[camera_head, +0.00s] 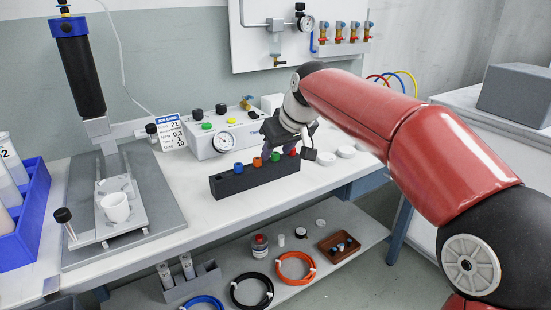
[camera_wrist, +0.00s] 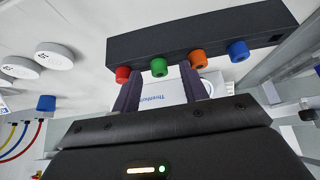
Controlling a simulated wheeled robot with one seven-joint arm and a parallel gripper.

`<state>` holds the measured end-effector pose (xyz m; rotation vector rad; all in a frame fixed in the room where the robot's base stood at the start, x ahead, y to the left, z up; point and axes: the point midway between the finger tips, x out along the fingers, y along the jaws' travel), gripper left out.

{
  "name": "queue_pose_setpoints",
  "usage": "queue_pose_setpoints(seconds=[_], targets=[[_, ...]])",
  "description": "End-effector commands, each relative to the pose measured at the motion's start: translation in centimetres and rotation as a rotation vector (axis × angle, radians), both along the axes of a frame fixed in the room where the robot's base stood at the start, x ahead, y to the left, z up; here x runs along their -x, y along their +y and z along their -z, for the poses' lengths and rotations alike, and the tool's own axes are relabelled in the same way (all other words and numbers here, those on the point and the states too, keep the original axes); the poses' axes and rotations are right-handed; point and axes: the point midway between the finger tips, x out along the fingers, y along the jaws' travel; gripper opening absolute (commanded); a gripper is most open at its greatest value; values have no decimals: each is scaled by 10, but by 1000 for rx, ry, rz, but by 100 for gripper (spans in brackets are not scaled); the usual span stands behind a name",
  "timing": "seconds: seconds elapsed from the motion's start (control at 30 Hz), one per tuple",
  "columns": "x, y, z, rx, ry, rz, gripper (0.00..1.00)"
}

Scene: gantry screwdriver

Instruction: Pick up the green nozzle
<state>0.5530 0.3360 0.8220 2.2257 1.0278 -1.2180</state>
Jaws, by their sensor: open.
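The green nozzle (camera_head: 275,157) stands in the black rack (camera_head: 225,186) on the bench, between the orange nozzle (camera_head: 257,162) and the red nozzle (camera_head: 292,152). My gripper (camera_head: 281,147) is open and empty, close to the green and red nozzles. In the wrist view, the green nozzle (camera_wrist: 159,67) appears between the fingertips of my gripper (camera_wrist: 161,75). One finger is by the red nozzle (camera_wrist: 122,74), the other overlaps the orange nozzle (camera_wrist: 197,60). I cannot tell whether they touch.
A control box with a gauge (camera_head: 200,136) stands behind the rack. White round lids (camera_head: 346,152) lie to its right. A fixture plate with a white cup (camera_head: 116,208) and a blue bin (camera_head: 25,222) are at left. A lower shelf holds coiled hoses (camera_head: 295,268).

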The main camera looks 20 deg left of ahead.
Motion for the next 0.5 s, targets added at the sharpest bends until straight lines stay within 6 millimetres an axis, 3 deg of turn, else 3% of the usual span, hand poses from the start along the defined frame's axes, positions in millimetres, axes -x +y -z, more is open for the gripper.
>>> queue_pose_setpoints(seconds=[0.2, 0.5], targets=[[0, 0, 0, 0, -1, 1, 44], [0, 0, 0, 0, -1, 1, 4]])
